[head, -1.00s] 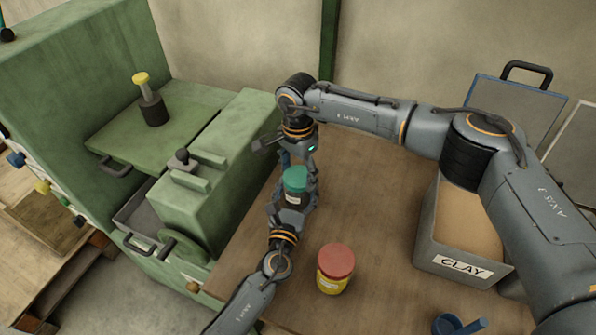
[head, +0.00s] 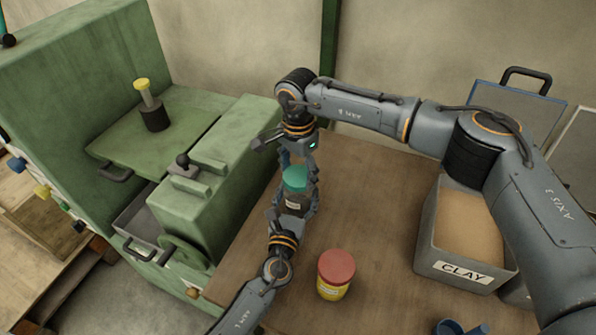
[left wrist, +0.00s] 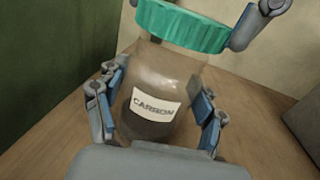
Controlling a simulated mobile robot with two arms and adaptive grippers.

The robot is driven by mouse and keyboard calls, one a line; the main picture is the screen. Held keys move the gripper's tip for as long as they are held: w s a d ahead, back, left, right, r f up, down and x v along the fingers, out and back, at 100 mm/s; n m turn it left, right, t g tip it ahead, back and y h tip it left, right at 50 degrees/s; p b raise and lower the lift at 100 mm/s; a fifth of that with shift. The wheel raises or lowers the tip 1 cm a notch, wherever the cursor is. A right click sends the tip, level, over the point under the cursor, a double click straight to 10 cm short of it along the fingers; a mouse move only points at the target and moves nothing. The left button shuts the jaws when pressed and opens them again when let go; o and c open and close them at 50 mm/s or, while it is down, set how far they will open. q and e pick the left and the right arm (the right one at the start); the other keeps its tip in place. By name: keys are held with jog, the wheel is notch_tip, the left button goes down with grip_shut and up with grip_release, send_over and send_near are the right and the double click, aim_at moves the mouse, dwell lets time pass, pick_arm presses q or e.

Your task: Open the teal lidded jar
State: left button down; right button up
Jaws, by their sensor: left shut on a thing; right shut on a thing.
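The jar (head: 294,207) is see-through, with dark contents and a white label reading CARBON, clear in the left wrist view (left wrist: 155,105). My left gripper (head: 294,203) is shut around its body from the front. The teal lid (head: 295,179) is over the jar's top, and it also shows in the left wrist view (left wrist: 182,25). My right gripper (head: 296,168) is shut on the lid from above and behind. The jar leans a little in the left wrist view. I cannot tell whether the lid touches the rim.
A yellow jar with a red lid (head: 336,273) stands to the right on the wooden table (head: 375,200). A grey bin labelled CLAY (head: 430,262) stands farther right. A blue object (head: 449,327) is at the bottom edge. A green machine (head: 215,155) is at left.

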aim_at(298, 175)
jog(key=shift+r, duration=2)
pick_arm(q)
jog(key=shift+c, duration=0.4)
grip_release()
jog(key=shift+s, duration=0.15)
